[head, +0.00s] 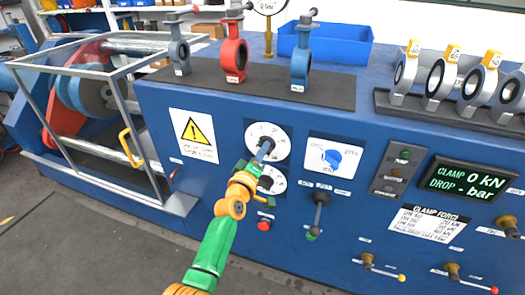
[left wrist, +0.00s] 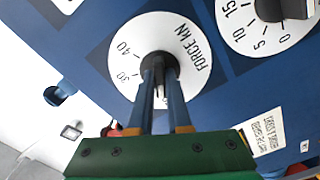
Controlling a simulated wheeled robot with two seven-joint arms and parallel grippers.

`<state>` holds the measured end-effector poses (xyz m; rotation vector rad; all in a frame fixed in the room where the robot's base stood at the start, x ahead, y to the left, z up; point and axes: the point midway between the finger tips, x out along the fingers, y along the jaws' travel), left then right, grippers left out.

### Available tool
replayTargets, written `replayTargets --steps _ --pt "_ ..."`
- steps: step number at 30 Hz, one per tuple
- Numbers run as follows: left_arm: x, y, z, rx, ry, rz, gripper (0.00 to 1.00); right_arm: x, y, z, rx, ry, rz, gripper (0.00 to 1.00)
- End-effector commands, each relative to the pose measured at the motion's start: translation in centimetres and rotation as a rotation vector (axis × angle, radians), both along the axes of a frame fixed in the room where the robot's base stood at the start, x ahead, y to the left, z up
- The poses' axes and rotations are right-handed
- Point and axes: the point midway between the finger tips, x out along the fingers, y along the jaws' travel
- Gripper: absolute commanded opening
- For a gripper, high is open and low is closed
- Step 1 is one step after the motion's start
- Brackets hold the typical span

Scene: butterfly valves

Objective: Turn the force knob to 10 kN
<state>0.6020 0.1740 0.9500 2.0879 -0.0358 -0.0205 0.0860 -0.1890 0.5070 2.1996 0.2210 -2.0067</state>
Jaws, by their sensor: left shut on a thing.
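The force knob is a dark knob (left wrist: 159,59) on a white round dial (left wrist: 124,52) marked FORCE KN, with 30 and 40 readable in the left wrist view. In the head view this dial (head: 280,133) is the upper of two on the blue panel. My left gripper (left wrist: 161,68) has its two blue fingers closed on the knob, one on each side. In the head view the gripper (head: 264,151) reaches the dial from below and hides part of it. The knob's pointer and the 10 mark cannot be made out. My right gripper is not in view.
A second dial (head: 278,181) sits just below, partly behind my left arm. The display (head: 467,181) reads clamp 0 kN. A metal-framed cage (head: 130,105) stands left.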

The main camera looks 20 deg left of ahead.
Motion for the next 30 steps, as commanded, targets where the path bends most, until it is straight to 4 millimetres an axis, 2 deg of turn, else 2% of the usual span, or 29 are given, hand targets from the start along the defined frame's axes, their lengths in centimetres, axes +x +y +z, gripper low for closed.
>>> replayTargets --steps 12,26,27,30 --pt "-0.02 -0.02 -0.17 -0.131 0.008 0.0 0.0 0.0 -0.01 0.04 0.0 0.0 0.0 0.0" --pt "-0.03 -0.03 -0.19 -0.142 0.009 -0.001 0.0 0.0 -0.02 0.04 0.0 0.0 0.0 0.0" --pt "-0.03 -0.03 -0.19 -0.142 0.009 -0.001 0.22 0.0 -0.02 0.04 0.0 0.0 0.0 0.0" --pt "-0.02 -0.02 -0.16 -0.142 0.008 0.0 0.46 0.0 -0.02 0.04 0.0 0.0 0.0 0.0"
